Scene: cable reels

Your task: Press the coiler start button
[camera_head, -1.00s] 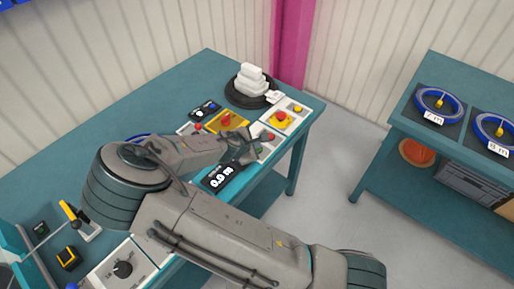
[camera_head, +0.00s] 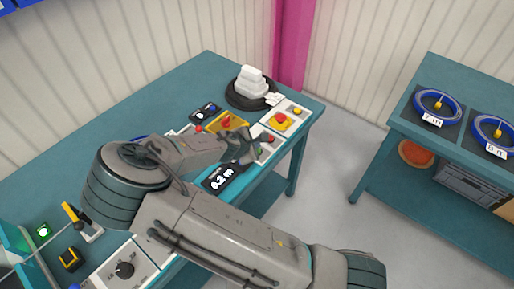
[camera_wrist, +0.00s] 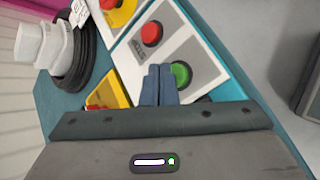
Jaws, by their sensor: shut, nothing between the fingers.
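The green button (camera_wrist: 181,73) sits on a white panel (camera_wrist: 202,54) beside a red button (camera_wrist: 152,33) in the wrist view. I take the green one for the coiler start button, though no label on it is readable. My gripper (camera_wrist: 159,72) is shut and empty, its fingertips right beside the green button and partly over its edge. I cannot tell whether they touch it. In the head view my gripper (camera_head: 247,147) reaches over the bench at this panel. The length display (camera_head: 222,178) reads about 0.2 m, and a green lamp (camera_head: 43,231) is lit at the far left.
A yellow panel (camera_head: 229,122) with a red part and a yellow-based red emergency button (camera_head: 281,119) lie close by. A white stacked object on a black round base (camera_head: 250,90) stands behind. Blue coils (camera_head: 440,104) lie on the right bench. Floor between benches is clear.

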